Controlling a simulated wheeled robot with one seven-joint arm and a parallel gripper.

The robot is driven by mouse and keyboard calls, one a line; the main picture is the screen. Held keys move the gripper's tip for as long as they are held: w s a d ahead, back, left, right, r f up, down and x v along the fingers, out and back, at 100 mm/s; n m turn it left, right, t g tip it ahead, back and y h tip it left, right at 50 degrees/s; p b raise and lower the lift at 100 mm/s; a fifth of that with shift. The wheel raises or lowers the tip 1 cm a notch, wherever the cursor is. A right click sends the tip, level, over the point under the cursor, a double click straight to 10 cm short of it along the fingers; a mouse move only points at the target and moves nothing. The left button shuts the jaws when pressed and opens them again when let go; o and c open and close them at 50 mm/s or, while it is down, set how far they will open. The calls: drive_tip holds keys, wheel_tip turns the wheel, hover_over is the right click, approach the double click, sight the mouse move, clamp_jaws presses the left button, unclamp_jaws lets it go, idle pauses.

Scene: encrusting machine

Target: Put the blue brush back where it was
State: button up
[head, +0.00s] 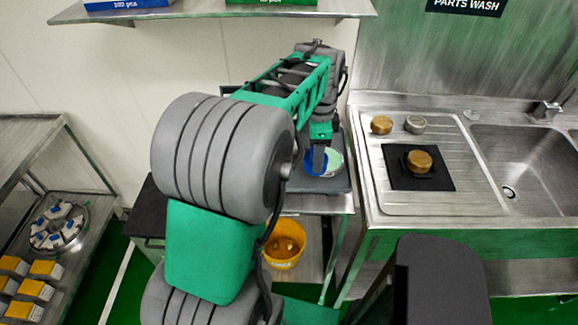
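My arm reaches away from me, and my gripper (319,160) points down over a small grey-topped stand between the wall and the sink unit. Something blue (311,166) shows beside and behind the fingers, next to a pale green and white round thing (333,162). I cannot tell whether the blue part is the blue brush or part of a container. The fingers cover much of it, so I cannot see whether they are open or shut, or touching it. No other blue brush is clearly visible.
The steel sink unit (373,203) stands right, with two brass-coloured parts, a grey part and a black mat (398,178) on its drainboard. A yellow bucket (284,262) sits below the stand. A shelf (222,14) hangs above. A rack (62,130) with boxes stands left.

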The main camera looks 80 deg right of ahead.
drive_tip(key=w+d+f+p, duration=0.1)
drive_tip(key=w+f, duration=0.1)
drive_tip(key=w+d+f, duration=0.1)
drive_tip(key=w+f, duration=0.2)
drive_tip(key=w+d+f+p, duration=0.1)
drive_tip(key=w+d+f, duration=0.1)
drive_tip(key=w, duration=0.1)
drive_tip(key=shift+w+f+p, duration=0.1)
drive_tip(key=shift+f+p, duration=0.1)
drive_tip(key=shift+p, duration=0.1)
wheel_tip(320, 180, down, 3)
drive_tip(key=shift+w+d+r, duration=0.1)
drive_tip(key=shift+f, duration=0.5)
drive_tip(key=o, duration=1.5)
drive_tip(key=shift+c, duration=0.2)
